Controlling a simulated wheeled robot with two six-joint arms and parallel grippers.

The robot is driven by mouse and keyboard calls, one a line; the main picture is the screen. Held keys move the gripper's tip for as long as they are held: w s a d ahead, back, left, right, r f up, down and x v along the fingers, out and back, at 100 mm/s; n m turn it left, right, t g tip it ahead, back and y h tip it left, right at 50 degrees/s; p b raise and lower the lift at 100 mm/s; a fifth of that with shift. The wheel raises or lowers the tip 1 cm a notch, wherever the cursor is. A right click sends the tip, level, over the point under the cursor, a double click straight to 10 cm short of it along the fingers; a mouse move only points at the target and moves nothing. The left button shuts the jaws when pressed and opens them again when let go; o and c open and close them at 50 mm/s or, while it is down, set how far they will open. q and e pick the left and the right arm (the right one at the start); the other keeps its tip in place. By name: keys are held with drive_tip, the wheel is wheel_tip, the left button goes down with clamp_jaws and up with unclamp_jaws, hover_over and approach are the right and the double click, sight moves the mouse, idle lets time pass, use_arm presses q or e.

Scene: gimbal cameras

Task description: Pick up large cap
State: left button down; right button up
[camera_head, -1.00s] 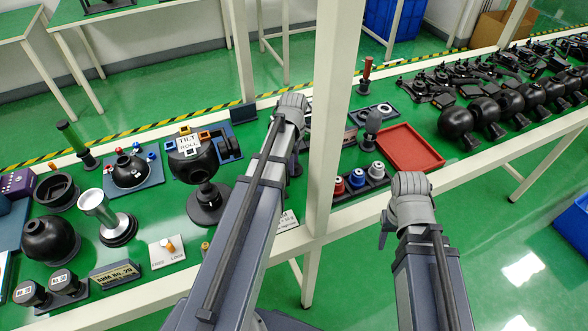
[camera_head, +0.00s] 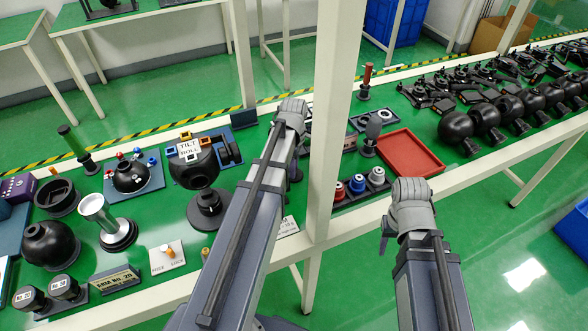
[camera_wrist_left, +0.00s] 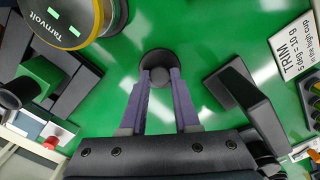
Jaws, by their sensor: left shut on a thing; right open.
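My left gripper (camera_wrist_left: 160,75) points down at the green table in the left wrist view. Its two purple fingers are shut on the small round knob of a dark round piece, which looks like the large cap (camera_wrist_left: 158,55). I cannot tell whether this piece still touches the table. In the head view my left wrist (camera_head: 292,110) hides the fingers and the cap. My right gripper (camera_head: 388,240) is open and empty, in front of the table's near edge; its fingers are mostly hidden by the wrist.
A white post (camera_head: 328,130) stands just right of my left arm. In the left wrist view a yellow-rimmed round part (camera_wrist_left: 75,20), a dark block (camera_wrist_left: 248,100) and a TRIM card (camera_wrist_left: 298,45) lie around the gripper. A red tray (camera_head: 412,155) and colored-ring weights (camera_head: 357,184) stand further right.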

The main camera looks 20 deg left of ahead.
wheel_tip(320, 180, up, 10)
drive_tip(key=p, duration=0.9)
drive_tip(key=shift+p, duration=0.35)
drive_tip(key=shift+f, duration=0.1)
